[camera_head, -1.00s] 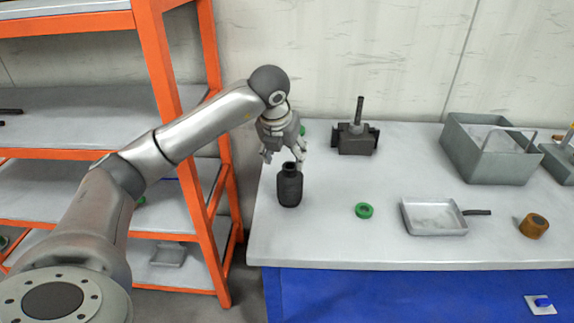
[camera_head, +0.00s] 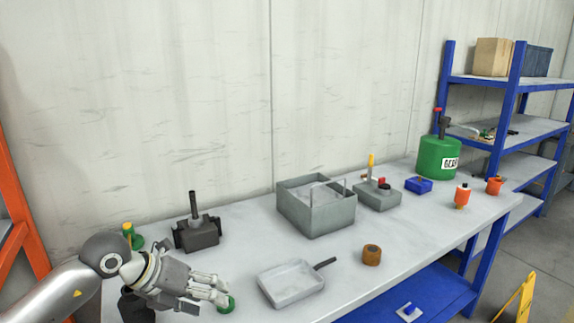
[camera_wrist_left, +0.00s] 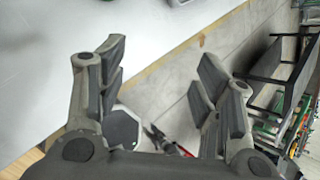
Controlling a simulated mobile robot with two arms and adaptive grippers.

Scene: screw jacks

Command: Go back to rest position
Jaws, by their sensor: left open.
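My left gripper (camera_head: 222,289) is at the lower left of the head view, over the near left part of the grey table. Its fingers point to the right. In the left wrist view its fingers (camera_wrist_left: 160,72) are spread apart with nothing between them. A black bottle (camera_head: 137,308) stands beside and partly behind the gripper, cut by the lower edge. A green ring (camera_head: 226,304) lies close to the fingertips and is partly hidden. My right gripper is not in view.
The table (camera_head: 240,244) holds a dark vise-like block (camera_head: 197,234), a grey bin (camera_head: 316,215), a shallow pan (camera_head: 290,284), a brown roll (camera_head: 372,255) and a green canister (camera_head: 438,158). A blue shelf (camera_head: 500,100) stands right, an orange rack (camera_head: 22,215) left.

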